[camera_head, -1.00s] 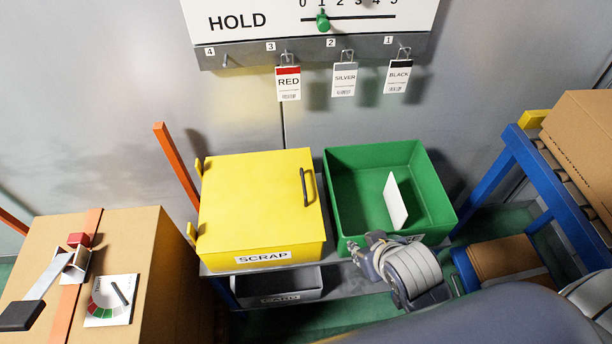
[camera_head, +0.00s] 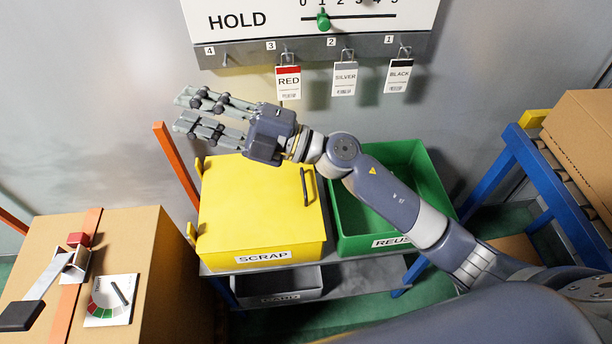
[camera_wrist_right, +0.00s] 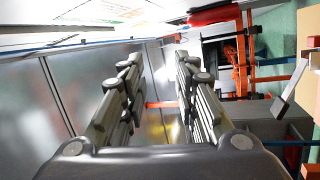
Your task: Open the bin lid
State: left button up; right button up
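The yellow bin (camera_head: 262,240) carries a SCRAP label on its front, and its yellow lid (camera_head: 255,195) lies shut on top. A dark handle (camera_head: 304,187) stands along the lid's right side. The lid's hinge tabs show on the left side. My right gripper (camera_head: 184,112) is over the far left edge of the lid, in front of the wall, and points left. It is open and empty, its fingers apart in the wrist view too (camera_wrist_right: 158,75). My left gripper is not in view.
A green REUSE bin (camera_head: 420,180) stands right of the yellow bin, partly hidden by my right arm. An orange post (camera_head: 176,165) rises at the yellow bin's left. A cardboard box (camera_head: 150,240) stands left. Tags hang from the board (camera_head: 330,50) above.

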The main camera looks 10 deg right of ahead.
notch_tip(320, 180, down, 6)
jog(key=s+a+n+g+h, duration=0.1)
jog(key=a+n+g+h, duration=0.15)
jog(key=n+g, duration=0.3)
jog(key=g+h, duration=0.2)
jog(key=h, duration=1.3)
send_near(304, 183)
jog(key=p+x, duration=0.1)
jog(key=x, duration=0.6)
jog(key=shift+f, duration=0.35)
grip_shut()
